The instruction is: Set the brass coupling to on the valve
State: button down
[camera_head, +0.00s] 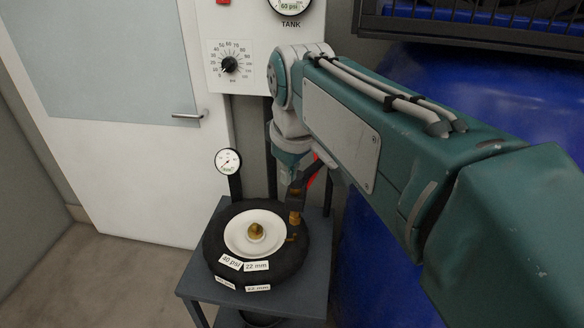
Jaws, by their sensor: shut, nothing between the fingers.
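A small brass piece (295,218), which looks like the coupling, is at the right side of the black ring (217,247). A second brass piece (256,231), which looks like the valve, stands at the middle of the white disc (236,238) inside the ring. The two brass pieces are apart. My gripper (297,205) points down just above the right-hand brass piece. Its dark fingers are shut with nothing between them. Whether they touch that piece is hard to tell. A red strip (315,174) shows beside my gripper, partly hidden.
The ring lies on a grey table (196,270), with labels reading 40 psi and 22 mm. A small gauge (228,161) stands behind it. A psi dial (230,65) and tank gauge (290,6) are on the panel. A blue tank (385,250) fills the right. A white door (130,180) is left.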

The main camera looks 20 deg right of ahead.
jog(key=w+d+r+n+g, duration=0.25)
jog(key=w+d, duration=0.25)
jog(key=w, duration=0.4)
jog(key=n, duration=0.4)
send_over(295, 181)
jog(key=w, duration=0.2)
jog(key=shift+s+d+g, duration=0.2)
jog(key=shift+d+g, duration=0.1)
jog(key=shift+g, duration=0.05)
jog(key=shift+d, duration=0.1)
notch_tip(295, 181, down, 14)
jog(key=shift+r, duration=0.1)
jog(key=shift+s+f, duration=0.1)
jog(key=shift+f, duration=1.8)
